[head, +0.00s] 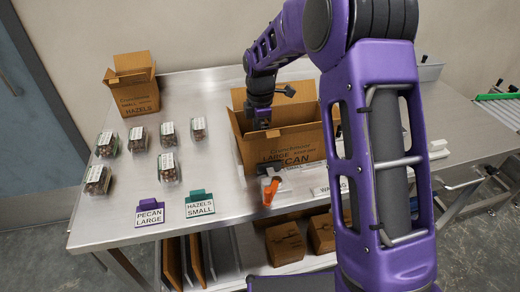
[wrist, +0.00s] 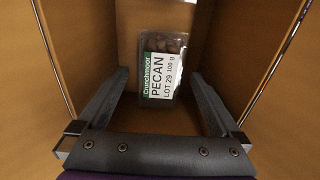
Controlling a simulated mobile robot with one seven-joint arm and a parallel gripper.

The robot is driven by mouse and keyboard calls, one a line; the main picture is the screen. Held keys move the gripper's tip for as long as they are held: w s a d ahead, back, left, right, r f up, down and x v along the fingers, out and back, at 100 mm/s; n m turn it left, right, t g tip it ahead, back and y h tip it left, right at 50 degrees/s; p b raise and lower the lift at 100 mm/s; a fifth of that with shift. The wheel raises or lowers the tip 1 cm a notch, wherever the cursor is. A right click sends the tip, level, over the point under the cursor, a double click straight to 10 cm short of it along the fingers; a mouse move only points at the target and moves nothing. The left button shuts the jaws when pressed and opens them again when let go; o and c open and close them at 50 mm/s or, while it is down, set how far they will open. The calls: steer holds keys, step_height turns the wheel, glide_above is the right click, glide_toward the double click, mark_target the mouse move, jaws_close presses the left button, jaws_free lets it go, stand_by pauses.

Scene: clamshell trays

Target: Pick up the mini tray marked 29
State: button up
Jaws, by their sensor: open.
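The mini tray marked 29 (wrist: 163,68) shows in the wrist view, a clear clamshell of brown nuts with a label reading PECAN LOT 29 100 g. It is inside the cardboard box (wrist: 105,30), which the head view shows as the large pecan carton (head: 295,142). My gripper (wrist: 163,98) is open inside the box, one finger to each side of the tray's near end. I cannot tell whether the fingers touch it. In the head view the gripper's lower part is hidden behind the carton's wall.
Several other clamshell trays (head: 168,168) stand on the left of the steel table (head: 215,110). A small hazels carton (head: 134,92) is at the back left. The carton's walls are close around my gripper.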

step_height(320, 180, down, 2)
steer(key=shift+f, duration=0.25)
steer(key=c, duration=1.4)
steer(key=shift+r, duration=0.1)
